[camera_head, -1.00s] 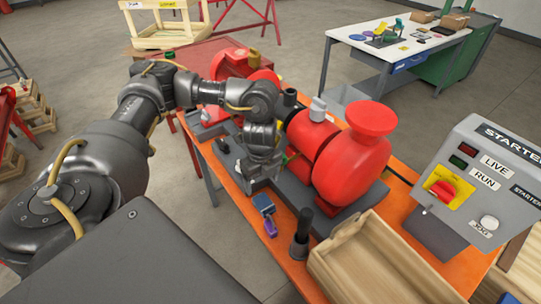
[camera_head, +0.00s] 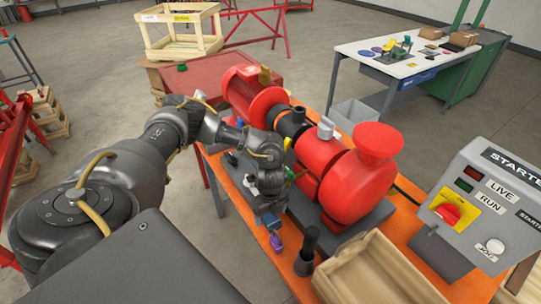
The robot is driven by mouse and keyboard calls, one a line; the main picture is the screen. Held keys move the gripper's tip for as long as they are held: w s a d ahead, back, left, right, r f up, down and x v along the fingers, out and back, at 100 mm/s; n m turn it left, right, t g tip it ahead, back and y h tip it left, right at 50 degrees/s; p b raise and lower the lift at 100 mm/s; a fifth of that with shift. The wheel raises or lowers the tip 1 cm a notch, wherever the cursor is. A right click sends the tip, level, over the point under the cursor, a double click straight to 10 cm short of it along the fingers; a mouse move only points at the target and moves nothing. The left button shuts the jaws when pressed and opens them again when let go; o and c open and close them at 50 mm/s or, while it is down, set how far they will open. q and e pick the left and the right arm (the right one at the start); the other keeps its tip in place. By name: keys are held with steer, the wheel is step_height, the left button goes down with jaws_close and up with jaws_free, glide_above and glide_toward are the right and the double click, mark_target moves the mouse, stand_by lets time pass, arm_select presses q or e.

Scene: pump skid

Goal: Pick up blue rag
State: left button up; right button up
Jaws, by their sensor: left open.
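The blue rag (camera_head: 271,221) is a small dark blue patch on the orange bench top (camera_head: 290,272), in front of the red pump. My left gripper (camera_head: 266,207) points down right over it, open, and hides its far part. I cannot tell whether the fingers touch the rag. My right gripper is out of view.
A small purple item (camera_head: 276,243) lies just in front of the rag. A black upright handle (camera_head: 307,250) and a wooden crate (camera_head: 378,275) stand to the right. The red pump (camera_head: 345,175) on its grey base is close behind the gripper. A starter box (camera_head: 482,210) stands at far right.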

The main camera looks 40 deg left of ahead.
arm_select(q)
steer(key=shift+f, duration=0.4)
steer(key=shift+c, duration=0.2)
steer(key=c, duration=1)
steer(key=shift+r, duration=0.15)
steer(key=shift+r, duration=0.6)
steer(key=s+a+r, duration=0.1)
steer(key=s+r, duration=0.2)
steer(key=s, duration=0.1)
steer(key=s+a+r+b, duration=0.1)
steer(key=s+r, duration=0.3)
steer(key=s, duration=0.1)
steer(key=s+a+r, duration=0.1)
steer(key=s+r, duration=0.3)
steer(key=shift+s+a+r+b, duration=0.2)
steer(key=shift+s+r+b, duration=0.05)
steer(key=shift+s+b, duration=0.15)
steer(key=shift+w, duration=0.1)
